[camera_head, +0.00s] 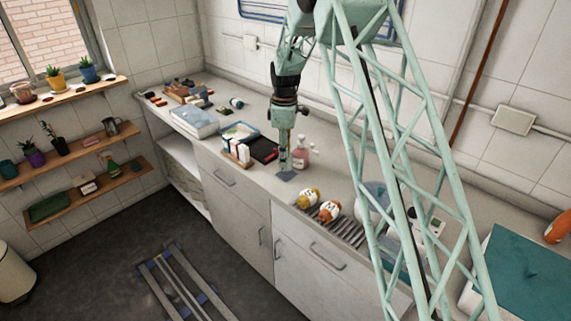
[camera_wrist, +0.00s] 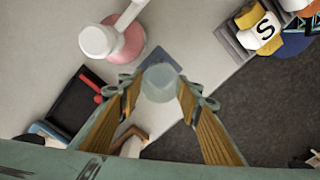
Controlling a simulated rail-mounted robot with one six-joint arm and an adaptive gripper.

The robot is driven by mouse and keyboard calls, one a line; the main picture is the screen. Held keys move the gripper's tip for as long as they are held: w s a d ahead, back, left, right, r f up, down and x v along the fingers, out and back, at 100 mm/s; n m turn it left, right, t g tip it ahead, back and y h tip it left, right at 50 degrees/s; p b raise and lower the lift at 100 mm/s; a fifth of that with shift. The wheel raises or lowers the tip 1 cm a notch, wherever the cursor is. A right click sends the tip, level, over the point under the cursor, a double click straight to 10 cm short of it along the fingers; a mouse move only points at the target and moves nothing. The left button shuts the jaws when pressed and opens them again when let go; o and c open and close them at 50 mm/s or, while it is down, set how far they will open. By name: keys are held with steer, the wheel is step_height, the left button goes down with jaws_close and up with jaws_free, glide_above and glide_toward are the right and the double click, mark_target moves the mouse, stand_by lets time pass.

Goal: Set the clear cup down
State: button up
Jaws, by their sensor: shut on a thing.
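My gripper (camera_wrist: 158,97) is shut on the clear cup (camera_wrist: 160,83), which sits between its two fingertips in the wrist view. A small blue-grey square mat (camera_wrist: 157,58) lies on the counter, partly behind the cup in that view. In the head view my gripper (camera_head: 284,163) points straight down above the counter, close over the same mat (camera_head: 287,175). The cup is too small to make out clearly there. I cannot tell whether its base touches the mat.
A pink pump bottle (camera_head: 299,158) stands close beside my gripper; its white pump head (camera_wrist: 97,40) shows large in the wrist view. A black tray (camera_head: 264,150) lies to the left. The counter's front edge is near.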

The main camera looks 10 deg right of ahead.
steer(key=shift+d+f, duration=0.2)
steer(key=shift+f, duration=1.55)
steer(key=shift+f, duration=0.15)
steer(key=o, duration=0.9)
steer(key=shift+r, duration=6.15)
